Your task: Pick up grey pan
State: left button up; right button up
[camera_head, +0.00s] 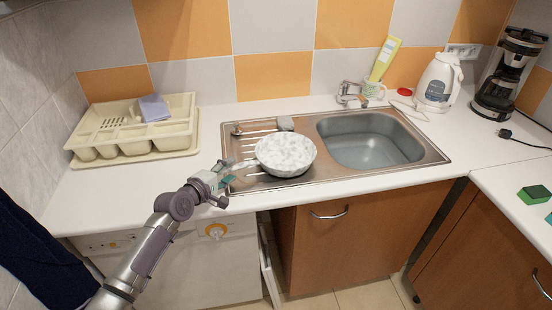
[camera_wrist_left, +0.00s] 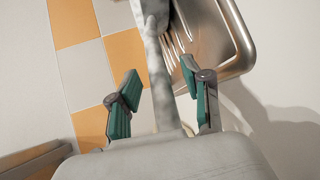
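The grey pan (camera_head: 285,150) has a marbled white-grey surface and sits on the ribbed drainboard left of the sink basin. Its handle points left toward my left gripper (camera_head: 228,176), which is at the counter's front edge. In the left wrist view, the pan's handle (camera_wrist_left: 160,75) runs between the two teal fingers of my left gripper (camera_wrist_left: 160,95). The fingers are spread, with gaps visible on both sides of the handle. The pan's bowl is mostly out of that view. My right gripper is not in view.
A steel sink (camera_head: 370,150) lies right of the pan. A cream dish rack (camera_head: 130,140) with a purple cloth (camera_head: 154,107) stands at left. A green block (camera_head: 534,194) lies on the right counter.

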pick_arm(q)
grip_shut()
jog(key=shift+w+r, duration=0.1)
